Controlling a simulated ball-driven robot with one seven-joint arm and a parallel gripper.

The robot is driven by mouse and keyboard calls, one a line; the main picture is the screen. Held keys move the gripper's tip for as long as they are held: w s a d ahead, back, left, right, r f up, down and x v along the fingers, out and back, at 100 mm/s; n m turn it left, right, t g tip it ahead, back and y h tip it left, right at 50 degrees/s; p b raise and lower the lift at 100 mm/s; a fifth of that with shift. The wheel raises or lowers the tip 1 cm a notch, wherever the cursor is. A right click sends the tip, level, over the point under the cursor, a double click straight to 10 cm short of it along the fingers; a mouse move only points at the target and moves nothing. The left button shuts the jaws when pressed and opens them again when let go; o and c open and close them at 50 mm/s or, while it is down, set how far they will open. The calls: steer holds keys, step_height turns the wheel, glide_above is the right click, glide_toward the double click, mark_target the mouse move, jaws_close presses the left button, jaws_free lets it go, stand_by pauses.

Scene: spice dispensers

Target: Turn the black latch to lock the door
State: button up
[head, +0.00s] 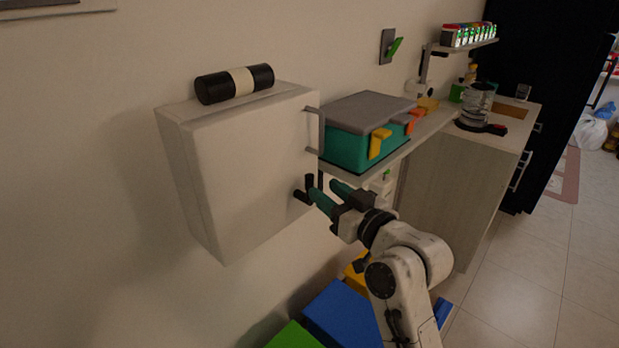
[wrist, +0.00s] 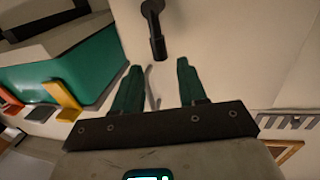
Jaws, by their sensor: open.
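The black latch (head: 304,189) sits at the right edge of the white wall cabinet (head: 240,165), on its lower part. The cabinet door looks closed. In the wrist view the latch (wrist: 155,30) shows as a dark lever whose end points down toward my fingers. My gripper (head: 326,190) has teal fingers and is just right of the latch. In the wrist view my gripper (wrist: 158,66) is open and empty. The lever's end is in line with the gap between the fingertips, at its mouth. I cannot tell whether a finger touches it.
A teal box with a grey lid (head: 365,112) stands on a shelf just above and right of my gripper. A black and cream cylinder (head: 235,83) lies on the cabinet. A blue bin (head: 340,315) and a green bin (head: 293,337) are below.

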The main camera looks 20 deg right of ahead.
mark_target(312, 181)
steer(key=x, duration=0.6)
steer(key=shift+w+a, duration=0.15)
steer(key=shift+w, duration=0.25)
steer(key=shift+c, duration=0.2)
jaws_close()
